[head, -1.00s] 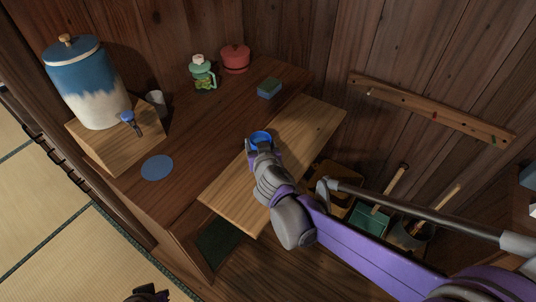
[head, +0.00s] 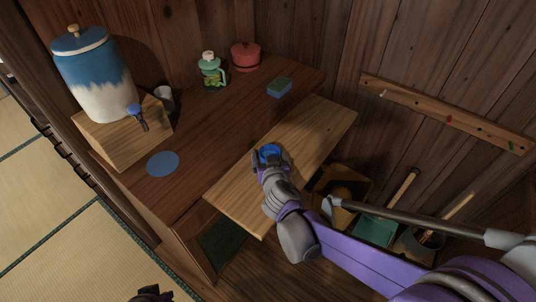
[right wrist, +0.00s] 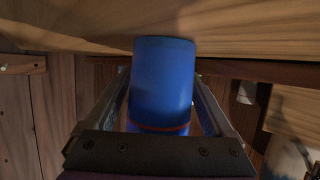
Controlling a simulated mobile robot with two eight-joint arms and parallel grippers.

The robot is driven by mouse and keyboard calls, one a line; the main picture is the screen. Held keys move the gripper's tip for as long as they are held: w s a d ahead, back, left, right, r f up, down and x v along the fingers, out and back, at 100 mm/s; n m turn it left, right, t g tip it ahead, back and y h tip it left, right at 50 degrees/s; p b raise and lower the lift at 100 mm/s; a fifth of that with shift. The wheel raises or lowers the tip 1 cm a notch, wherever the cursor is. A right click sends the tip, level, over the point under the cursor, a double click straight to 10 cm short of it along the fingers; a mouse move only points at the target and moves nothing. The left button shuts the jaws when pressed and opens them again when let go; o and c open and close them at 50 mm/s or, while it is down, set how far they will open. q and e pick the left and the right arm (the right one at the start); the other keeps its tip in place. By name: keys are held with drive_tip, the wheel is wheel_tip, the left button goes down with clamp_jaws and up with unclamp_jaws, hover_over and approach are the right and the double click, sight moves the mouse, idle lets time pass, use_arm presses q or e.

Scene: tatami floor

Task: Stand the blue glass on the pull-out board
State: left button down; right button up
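The blue glass (head: 269,151) is at the pull-out board (head: 232,190), over its middle. My right gripper (head: 268,160) is around the glass. In the right wrist view the glass (right wrist: 162,85) sits between the two fingers, which meet its sides, and a red ring shows near its lower end. The far end of the glass overlaps the board's edge there; whether it touches the board I cannot tell. The board is light wood and sticks out from the dark counter. A dark piece at the bottom edge (head: 150,294) seems to be my left gripper; its fingers are unclear.
A green bin (head: 375,231) stands below right. The board's far end is bare.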

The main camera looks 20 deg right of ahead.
drive_tip(key=shift+o, duration=0.3)
drive_tip(key=shift+r, duration=0.1)
drive_tip(key=shift+s+r, duration=0.15)
drive_tip(key=shift+r, duration=0.05)
drive_tip(key=p+v, duration=0.3)
drive_tip(key=v, duration=0.8)
drive_tip(key=shift+s+a+r+p, duration=0.1)
drive_tip(key=shift+s+p, duration=0.2)
drive_tip(key=shift+p, duration=0.1)
drive_tip(key=s+d+g, duration=0.1)
drive_tip(key=d, duration=0.1)
drive_tip(key=s+d+f+g+h, duration=0.1)
drive_tip(key=s+d, duration=0.1)
drive_tip(key=shift+s+f+m, duration=0.1)
drive_tip(key=shift+f+m, duration=0.05)
drive_tip(key=shift+m, duration=0.15)
drive_tip(key=s+f+n+g+y, duration=0.1)
drive_tip(key=s+f+g, duration=0.1)
drive_tip(key=s, duration=0.6)
drive_tip(key=s+f+n+g+y, duration=0.1)
drive_tip(key=s+f+g, duration=0.2)
drive_tip(key=s, duration=0.5)
drive_tip(key=shift+g+y, duration=0.3)
drive_tip(key=shift+g, duration=0.5)
